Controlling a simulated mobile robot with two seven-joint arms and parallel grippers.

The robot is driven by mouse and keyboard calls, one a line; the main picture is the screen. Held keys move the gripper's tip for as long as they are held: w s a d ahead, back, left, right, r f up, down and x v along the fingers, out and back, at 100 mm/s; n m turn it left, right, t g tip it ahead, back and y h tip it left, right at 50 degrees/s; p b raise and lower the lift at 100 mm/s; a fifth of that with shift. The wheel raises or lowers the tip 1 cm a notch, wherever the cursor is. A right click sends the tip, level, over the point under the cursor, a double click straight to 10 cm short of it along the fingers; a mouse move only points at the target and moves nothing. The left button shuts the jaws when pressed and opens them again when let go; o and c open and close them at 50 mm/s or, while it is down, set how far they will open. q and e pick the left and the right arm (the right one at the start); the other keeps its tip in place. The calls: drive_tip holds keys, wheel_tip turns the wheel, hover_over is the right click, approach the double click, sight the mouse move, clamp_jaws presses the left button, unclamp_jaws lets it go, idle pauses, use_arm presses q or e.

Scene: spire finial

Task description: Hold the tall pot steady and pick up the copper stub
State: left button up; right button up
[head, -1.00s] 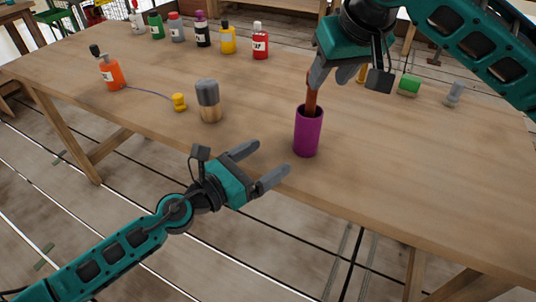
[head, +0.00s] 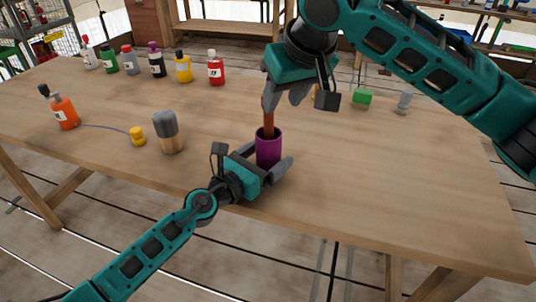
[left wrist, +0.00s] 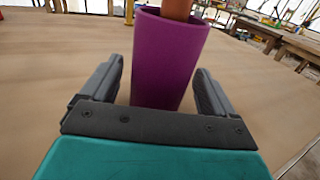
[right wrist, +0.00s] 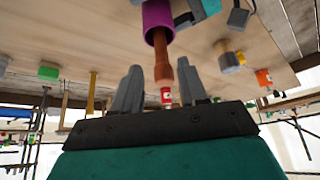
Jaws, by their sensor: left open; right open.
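The tall purple pot (head: 268,148) stands upright on the table near its front edge. The copper stub (head: 268,118) stands in it with its upper part above the rim. My left gripper (head: 268,163) is open, with a finger on either side of the pot; the left wrist view shows the pot (left wrist: 165,60) between the fingers with gaps at both sides. My right gripper (head: 285,95) is open above the pot, pointing down by the stub's top. In the right wrist view the stub (right wrist: 162,65) reaches toward the space between the fingers.
A grey-topped wooden brush (head: 168,133) and a yellow piece (head: 137,136) on a cord stand left of the pot. An orange bottle (head: 64,112) stands farther left. Several bottles line the back. A green block (head: 362,96) lies back right.

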use_arm(q)
drive_tip(key=shift+w+d, duration=0.15)
drive_tip(key=shift+w, duration=0.05)
drive_tip(key=c, duration=1.1)
drive_tip(key=shift+c, duration=0.2)
use_arm(e)
drive_tip(key=shift+o, duration=0.4)
